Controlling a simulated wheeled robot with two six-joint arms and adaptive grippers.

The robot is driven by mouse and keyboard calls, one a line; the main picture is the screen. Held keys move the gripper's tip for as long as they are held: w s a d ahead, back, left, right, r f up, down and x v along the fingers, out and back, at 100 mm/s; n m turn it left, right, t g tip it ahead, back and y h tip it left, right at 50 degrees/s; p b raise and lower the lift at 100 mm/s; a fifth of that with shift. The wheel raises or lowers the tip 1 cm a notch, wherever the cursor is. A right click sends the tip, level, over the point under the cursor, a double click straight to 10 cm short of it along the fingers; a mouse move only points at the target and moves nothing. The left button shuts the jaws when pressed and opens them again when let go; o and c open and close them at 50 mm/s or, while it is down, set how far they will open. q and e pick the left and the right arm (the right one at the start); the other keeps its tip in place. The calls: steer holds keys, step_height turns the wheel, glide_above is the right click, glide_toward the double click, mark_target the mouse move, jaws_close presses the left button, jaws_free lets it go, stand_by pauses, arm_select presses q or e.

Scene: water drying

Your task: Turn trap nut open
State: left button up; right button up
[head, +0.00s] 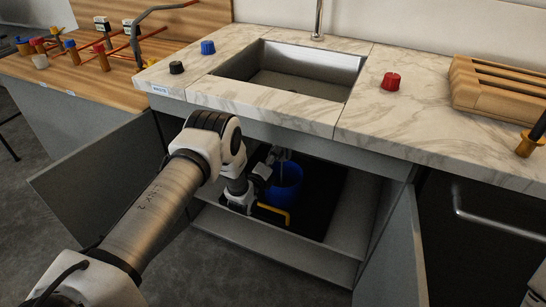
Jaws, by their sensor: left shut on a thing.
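My left arm reaches from the left into the open cabinet under the sink. My left gripper (270,165) is small and dark in the shadow there, beside the grey drain piping (283,155) above the blue bucket (288,183). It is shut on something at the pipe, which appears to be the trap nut. The nut itself is hidden by the gripper and shadow, so its turn cannot be read. The bucket stands upright on a black mat (325,205) in the cabinet.
A yellow bent handle (273,212) lies in front of the bucket. Cabinet doors (100,180) stand open on both sides. Above are the sink (300,70), a red knob (391,81), blue and black knobs, and a wooden rack (500,90). Pipes and valves crowd the left bench.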

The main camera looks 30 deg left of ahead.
arm_select(q)
steer(key=o, duration=1.1)
steer(key=shift+o, duration=0.2)
steer(key=s, duration=1.2)
steer(key=shift+d, duration=0.35)
